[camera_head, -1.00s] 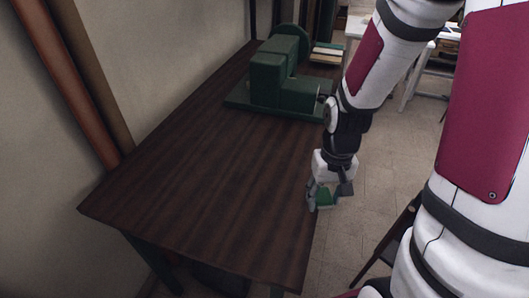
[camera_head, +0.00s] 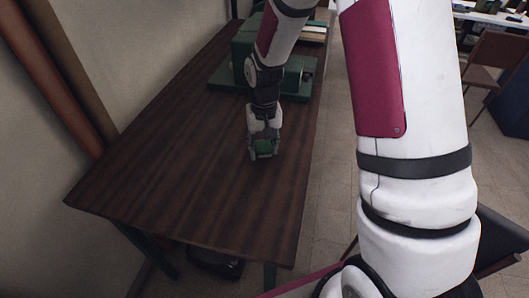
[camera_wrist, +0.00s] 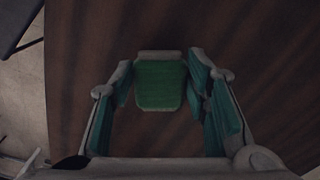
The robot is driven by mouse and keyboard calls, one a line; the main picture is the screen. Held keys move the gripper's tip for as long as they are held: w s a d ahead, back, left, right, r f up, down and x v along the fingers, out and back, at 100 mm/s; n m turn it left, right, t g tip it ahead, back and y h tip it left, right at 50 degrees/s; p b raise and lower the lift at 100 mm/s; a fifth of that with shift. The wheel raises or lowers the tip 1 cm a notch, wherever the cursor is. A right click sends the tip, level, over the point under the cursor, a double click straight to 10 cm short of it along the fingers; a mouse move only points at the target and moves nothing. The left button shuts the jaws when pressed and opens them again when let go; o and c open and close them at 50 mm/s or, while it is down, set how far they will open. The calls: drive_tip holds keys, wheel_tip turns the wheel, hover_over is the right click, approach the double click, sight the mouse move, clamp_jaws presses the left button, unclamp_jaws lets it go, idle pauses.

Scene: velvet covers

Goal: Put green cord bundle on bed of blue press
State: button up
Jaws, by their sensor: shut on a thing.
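A green block-like thing, which I take for the cord bundle (camera_wrist: 160,85), sits between my fingers in the wrist view, with a paler edge along its top. My gripper (camera_head: 263,151) is shut on it, and the bundle shows green at the fingertips in the head view (camera_head: 264,146). Gripper and bundle are over the dark wooden table, near its right edge; the exact height above it is unclear. No plainly blue press shows. A dark green machine (camera_head: 243,70) on a flat base stands farther back on the table, partly hidden by my arm.
The wooden table (camera_head: 190,170) is bare in front of the machine. A wall with brown pipes (camera_head: 62,70) runs along its left side. Pale boards (camera_head: 313,32) lie behind the machine. A brown chair (camera_head: 497,60) and a dark blue thing (camera_head: 512,105) stand far right.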

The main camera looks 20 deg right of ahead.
drive_tip(key=shift+s+d+f, duration=0.1)
drive_tip(key=shift+f, duration=1.2)
drive_tip(key=shift+f, duration=0.15)
drive_tip(key=o, duration=0.9)
drive_tip(key=shift+o, duration=0.2)
